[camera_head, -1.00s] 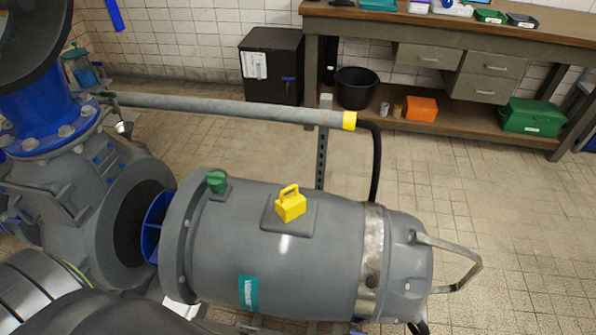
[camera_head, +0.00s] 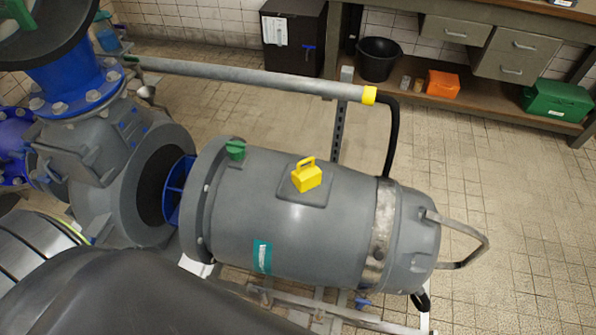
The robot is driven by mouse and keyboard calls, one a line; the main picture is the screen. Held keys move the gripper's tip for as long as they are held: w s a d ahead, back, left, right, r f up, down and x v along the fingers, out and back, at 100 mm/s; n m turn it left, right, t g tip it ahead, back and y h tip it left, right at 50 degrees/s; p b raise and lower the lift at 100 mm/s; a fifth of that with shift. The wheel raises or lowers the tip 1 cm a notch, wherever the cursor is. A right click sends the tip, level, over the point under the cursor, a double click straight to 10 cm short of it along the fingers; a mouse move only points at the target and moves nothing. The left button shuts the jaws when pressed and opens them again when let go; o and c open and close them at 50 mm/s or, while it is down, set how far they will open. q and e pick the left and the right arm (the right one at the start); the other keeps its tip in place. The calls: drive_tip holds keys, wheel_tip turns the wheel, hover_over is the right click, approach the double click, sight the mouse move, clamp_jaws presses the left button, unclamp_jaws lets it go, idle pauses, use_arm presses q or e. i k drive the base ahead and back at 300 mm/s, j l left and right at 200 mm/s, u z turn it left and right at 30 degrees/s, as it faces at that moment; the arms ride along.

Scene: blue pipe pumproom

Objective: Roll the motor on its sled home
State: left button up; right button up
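The grey motor (camera_head: 310,218) lies on its side in the middle of the head view, with a teal label, a green cap (camera_head: 236,149), a yellow lifting piece (camera_head: 307,175) on top and a bent bar handle (camera_head: 470,240) at its right end. Its sled and rails (camera_head: 345,314) show partly beneath it. A blue impeller (camera_head: 176,190) sticks out of its left flange, facing the round opening of the grey pump housing (camera_head: 115,195). A gap shows between the flange and the housing. Neither gripper is in view.
A grey pipe (camera_head: 250,78) with a yellow end and black hose runs behind the motor. A workbench (camera_head: 400,20) with drawers, a black bucket (camera_head: 378,60), an orange box (camera_head: 443,84) and a green box (camera_head: 556,100) stands behind. The tiled floor at right is clear.

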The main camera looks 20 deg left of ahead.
sight(248, 214)
drive_tip(key=u, duration=0.75)
drive_tip(key=l, duration=0.75)
drive_tip(key=k+l, duration=0.1)
drive_tip(key=l, duration=0.65)
